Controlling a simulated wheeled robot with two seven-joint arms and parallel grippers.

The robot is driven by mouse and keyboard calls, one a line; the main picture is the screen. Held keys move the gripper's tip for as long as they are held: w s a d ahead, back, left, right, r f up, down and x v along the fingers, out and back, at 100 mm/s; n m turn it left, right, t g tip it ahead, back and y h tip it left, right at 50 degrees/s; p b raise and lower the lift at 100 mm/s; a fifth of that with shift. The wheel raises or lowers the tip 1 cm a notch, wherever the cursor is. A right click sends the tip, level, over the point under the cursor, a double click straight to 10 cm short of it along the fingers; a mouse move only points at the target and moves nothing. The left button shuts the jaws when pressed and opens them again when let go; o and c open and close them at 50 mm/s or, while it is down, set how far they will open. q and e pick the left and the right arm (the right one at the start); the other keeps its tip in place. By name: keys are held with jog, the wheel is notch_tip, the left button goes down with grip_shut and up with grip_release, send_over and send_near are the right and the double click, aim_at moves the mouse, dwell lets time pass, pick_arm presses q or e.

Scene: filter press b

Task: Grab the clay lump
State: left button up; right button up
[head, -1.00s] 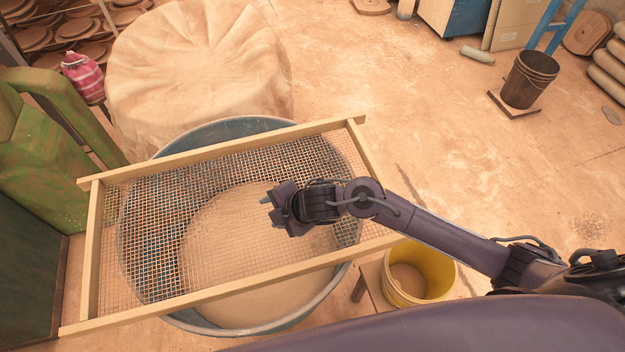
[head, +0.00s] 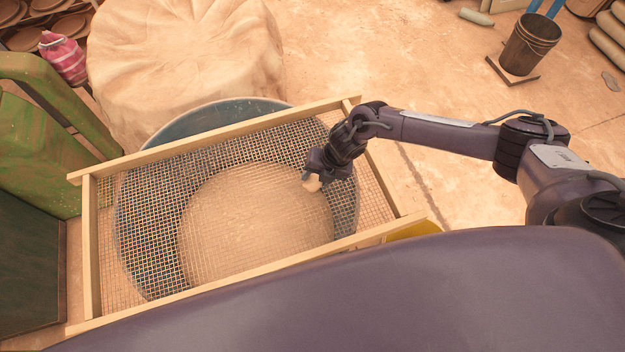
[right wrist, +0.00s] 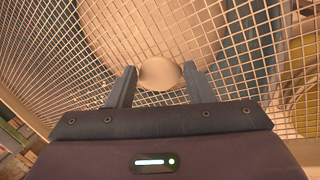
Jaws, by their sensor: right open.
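The clay lump (head: 312,182) is small, pale and rounded. It shows at my right gripper (head: 313,178), above the right part of the wire mesh. In the right wrist view the clay lump (right wrist: 160,74) sits between the two fingers of the right gripper (right wrist: 153,80). The jaws are open, with a finger on each side of the lump; any contact is hard to tell. The mesh screen in its wooden frame (head: 89,245) lies across a round blue-grey tub (head: 215,116) holding pale material. My left gripper is not in view.
A cloth-covered round mound (head: 185,65) stands behind the tub. A green machine (head: 30,150) is at the left. A yellow bucket (head: 415,230) shows partly at the frame's right corner. A dark bucket (head: 528,45) stands on the open floor at back right.

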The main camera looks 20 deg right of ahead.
jog(key=shift+a+f, duration=0.25)
jog(key=shift+f, duration=0.6)
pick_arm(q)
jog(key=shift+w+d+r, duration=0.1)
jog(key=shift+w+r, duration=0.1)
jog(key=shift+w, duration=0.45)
pick_arm(e)
jog(key=shift+s, duration=0.15)
